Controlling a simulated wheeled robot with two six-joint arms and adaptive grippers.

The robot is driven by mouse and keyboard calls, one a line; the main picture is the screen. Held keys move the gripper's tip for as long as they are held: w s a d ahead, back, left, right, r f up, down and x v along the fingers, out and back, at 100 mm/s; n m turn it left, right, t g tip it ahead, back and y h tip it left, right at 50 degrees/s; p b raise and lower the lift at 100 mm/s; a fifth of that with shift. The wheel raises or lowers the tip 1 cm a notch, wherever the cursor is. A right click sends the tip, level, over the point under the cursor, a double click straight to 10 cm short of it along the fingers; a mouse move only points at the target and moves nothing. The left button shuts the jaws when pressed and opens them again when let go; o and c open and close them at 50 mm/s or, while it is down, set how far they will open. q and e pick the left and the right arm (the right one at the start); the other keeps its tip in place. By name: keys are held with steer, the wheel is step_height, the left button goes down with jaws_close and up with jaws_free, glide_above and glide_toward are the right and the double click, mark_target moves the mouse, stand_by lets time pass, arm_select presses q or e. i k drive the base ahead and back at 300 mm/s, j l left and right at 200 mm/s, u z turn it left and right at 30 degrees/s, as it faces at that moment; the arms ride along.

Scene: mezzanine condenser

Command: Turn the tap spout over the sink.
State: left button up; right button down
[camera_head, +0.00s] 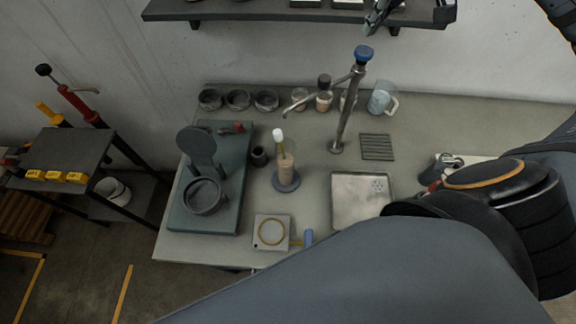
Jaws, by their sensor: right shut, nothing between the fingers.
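The tap (345,115) is a tall metal post standing behind the sink, with a blue cap (363,53) on top. My left gripper is out of view.
A cup of tan liquid (286,170) stands on a round base left of the sink. Several small bowls, cups and a glass pitcher (380,98) line the back. A shelf (240,14) hangs above. A slotted grate (377,148) lies right of the tap.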

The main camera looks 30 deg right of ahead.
mark_target(321, 88)
steer(key=k+j, duration=0.75)
steer(key=k, duration=0.15)
steer(key=k+j, duration=0.7)
steer(key=k, duration=0.15)
